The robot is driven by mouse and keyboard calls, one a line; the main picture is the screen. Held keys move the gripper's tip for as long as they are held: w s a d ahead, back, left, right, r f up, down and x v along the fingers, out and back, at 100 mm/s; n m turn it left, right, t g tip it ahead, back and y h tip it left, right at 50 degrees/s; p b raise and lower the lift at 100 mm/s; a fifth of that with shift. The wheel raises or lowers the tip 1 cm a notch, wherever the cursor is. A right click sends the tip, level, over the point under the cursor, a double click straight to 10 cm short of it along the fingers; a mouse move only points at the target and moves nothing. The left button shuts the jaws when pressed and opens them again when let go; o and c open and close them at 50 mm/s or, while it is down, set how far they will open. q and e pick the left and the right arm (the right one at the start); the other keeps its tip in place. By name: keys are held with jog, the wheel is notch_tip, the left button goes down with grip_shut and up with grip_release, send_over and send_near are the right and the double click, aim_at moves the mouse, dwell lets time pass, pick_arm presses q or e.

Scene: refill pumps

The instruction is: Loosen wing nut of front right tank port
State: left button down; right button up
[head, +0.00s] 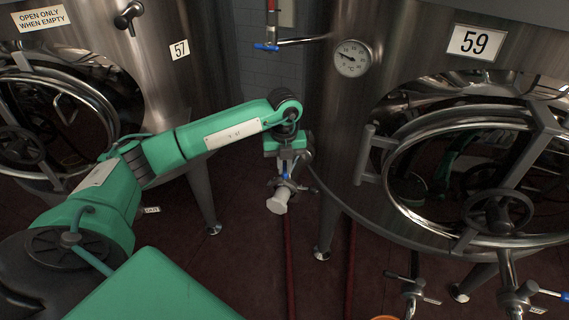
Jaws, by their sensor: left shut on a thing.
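The tank port (285,189) is a small metal valve fitting with a blue lever and a pale cylindrical end, low at the left side of tank 59 (345,110). My left gripper (287,172) comes down on this fitting from above. It is shut on a small part at the top of the port, which I take to be the wing nut. The fingers hide that part, and its thread cannot be made out. My right gripper is out of view.
Tank 59 has an open round hatch with a handwheel (498,211). Tank 57 (185,90) stands behind my left arm. More valves (412,292) stick out at the lower right. A pipe with a blue handle (267,47) hangs above. Red hoses (290,270) run along the floor.

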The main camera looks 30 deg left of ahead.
pick_arm(q)
jog(key=n, duration=0.2)
jog(key=n+p, duration=0.1)
jog(key=shift+w+r+n, duration=0.1)
jog(key=shift+r+n, duration=0.1)
jog(key=shift+n, duration=0.2)
jog(key=n+p, duration=0.2)
jog(key=n, duration=0.4)
jog(key=shift+n, duration=0.4)
jog(key=shift+a+n+p, duration=0.1)
jog(key=shift+n+p, duration=0.35)
jog(key=shift+n, duration=0.55)
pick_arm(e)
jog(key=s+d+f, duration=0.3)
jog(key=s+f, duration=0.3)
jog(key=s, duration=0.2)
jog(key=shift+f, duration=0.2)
pick_arm(q)
jog(key=shift+f, duration=0.1)
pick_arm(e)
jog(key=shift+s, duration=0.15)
pick_arm(q)
jog(key=c, duration=1.5)
grip_release()
